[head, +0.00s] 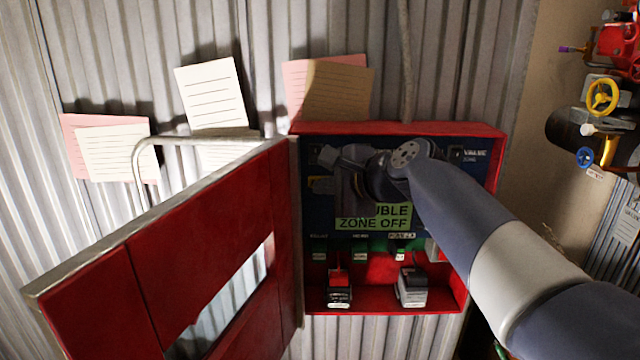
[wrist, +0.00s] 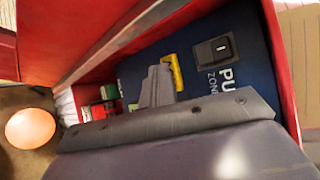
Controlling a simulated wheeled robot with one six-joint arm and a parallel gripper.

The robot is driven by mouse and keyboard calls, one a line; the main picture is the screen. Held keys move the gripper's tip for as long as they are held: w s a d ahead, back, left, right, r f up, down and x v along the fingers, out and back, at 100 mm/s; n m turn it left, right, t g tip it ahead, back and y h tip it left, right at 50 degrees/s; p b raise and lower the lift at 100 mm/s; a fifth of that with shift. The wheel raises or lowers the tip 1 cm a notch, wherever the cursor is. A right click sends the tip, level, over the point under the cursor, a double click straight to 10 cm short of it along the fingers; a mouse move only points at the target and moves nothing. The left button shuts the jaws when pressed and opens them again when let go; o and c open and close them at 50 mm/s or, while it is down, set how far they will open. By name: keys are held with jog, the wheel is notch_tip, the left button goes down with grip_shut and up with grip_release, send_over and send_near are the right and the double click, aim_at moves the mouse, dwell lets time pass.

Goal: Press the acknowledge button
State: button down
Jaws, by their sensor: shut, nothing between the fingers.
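A red cabinet (head: 400,129) stands open on the corrugated wall, with a dark blue panel (head: 472,178) inside. A lit green display (head: 375,222) on the panel reads "ZONE OFF", its upper line partly covered. Small pale green parts (head: 360,255) sit in a row below it under labels too small to read. I cannot tell which control is the acknowledge button. My gripper (wrist: 160,74) is shut and empty, in front of the panel. In the wrist view a black rocker switch (wrist: 214,50) and a yellow part (wrist: 174,72) lie beyond it. My arm hides the panel's upper middle.
The red door (head: 200,240) with its window hangs open to the left. Two block-like parts, one red-topped (head: 339,287) and one grey (head: 411,287), sit at the cabinet's bottom. Paper notes (head: 211,95) are on the wall. Pipes with a yellow valve wheel (head: 601,97) are at right.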

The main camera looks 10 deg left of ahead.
jog(key=shift+s+d, duration=0.25)
jog(key=shift+s, duration=0.65)
jog(key=s, duration=0.2)
jog(key=s+d+b, duration=0.1)
jog(key=s, duration=0.2)
jog(key=shift+w, duration=0.2)
dwell(0.6)
jog(key=shift+s+d+b, duration=0.25)
jog(key=shift+s+b, duration=0.05)
jog(key=shift+s, duration=0.7)
jog(key=shift+s+d+b, duration=0.25)
jog(key=shift+s, duration=0.75)
